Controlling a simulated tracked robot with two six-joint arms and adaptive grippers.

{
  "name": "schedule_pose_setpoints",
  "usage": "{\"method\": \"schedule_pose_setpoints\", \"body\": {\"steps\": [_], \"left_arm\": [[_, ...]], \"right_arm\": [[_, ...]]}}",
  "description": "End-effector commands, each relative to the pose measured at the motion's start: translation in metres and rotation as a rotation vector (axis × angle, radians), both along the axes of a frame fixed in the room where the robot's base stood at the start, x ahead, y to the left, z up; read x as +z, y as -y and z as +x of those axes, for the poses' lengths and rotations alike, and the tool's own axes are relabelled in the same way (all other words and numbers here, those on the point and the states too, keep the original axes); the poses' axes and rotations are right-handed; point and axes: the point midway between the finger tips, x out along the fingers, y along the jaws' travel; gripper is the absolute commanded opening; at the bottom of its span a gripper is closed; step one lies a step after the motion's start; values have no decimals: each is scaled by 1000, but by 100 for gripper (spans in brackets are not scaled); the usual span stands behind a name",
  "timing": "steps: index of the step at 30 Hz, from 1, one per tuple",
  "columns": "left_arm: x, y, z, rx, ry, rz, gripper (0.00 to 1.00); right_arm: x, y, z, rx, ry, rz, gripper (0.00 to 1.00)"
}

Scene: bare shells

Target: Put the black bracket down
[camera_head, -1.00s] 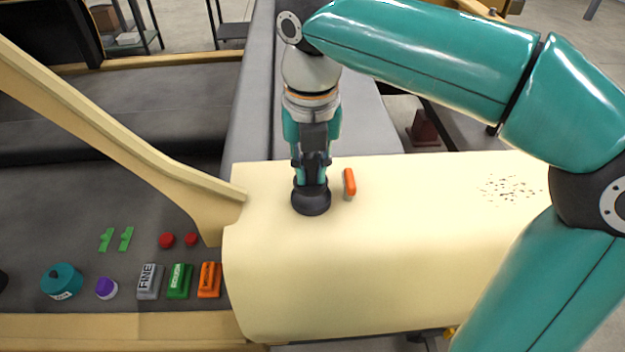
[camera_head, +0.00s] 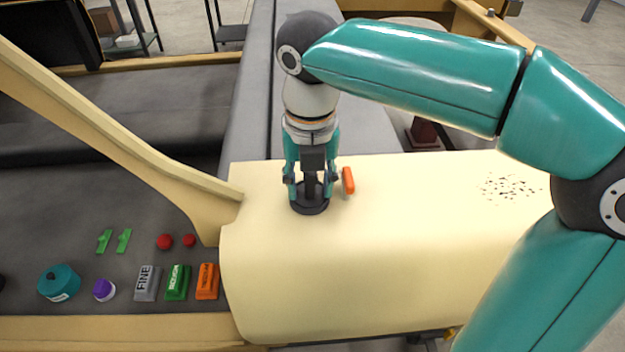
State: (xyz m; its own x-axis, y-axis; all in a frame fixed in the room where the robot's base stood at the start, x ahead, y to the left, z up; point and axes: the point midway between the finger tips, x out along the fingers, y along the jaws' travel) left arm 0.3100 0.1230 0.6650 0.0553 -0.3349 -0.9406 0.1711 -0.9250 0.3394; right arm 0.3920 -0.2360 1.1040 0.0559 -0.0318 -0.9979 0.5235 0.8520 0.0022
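The black bracket (camera_head: 310,207) stands on the cream panel, near its left end. It has a round dark base and a short upright stem. My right gripper (camera_head: 311,184) is directly above the base, pointing down. Its fingers are spread, one on each side of the stem, with gaps between them and it. The base appears to rest on the panel (camera_head: 400,240). My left gripper is not in view.
An orange-handled tool (camera_head: 348,182) stands just right of the bracket. On the dark surface at left are sanding blocks (camera_head: 178,282), a teal tin (camera_head: 59,283), a purple-capped pot (camera_head: 104,289), red knobs (camera_head: 165,242) and green clips (camera_head: 104,241).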

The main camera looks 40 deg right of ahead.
Motion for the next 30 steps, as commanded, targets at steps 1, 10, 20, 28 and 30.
{"method": "schedule_pose_setpoints", "body": {"steps": [1,10,20,28,30], "left_arm": [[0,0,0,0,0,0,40],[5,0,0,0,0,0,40],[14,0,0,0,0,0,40],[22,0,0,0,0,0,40],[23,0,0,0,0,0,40]], "right_arm": [[0,0,0,0,0,0,45],[11,-1,0,1,1,0,45],[72,-3,-2,2,4,1,45],[116,-5,-5,3,1,0,45],[122,-4,-6,2,1,0,45]]}}
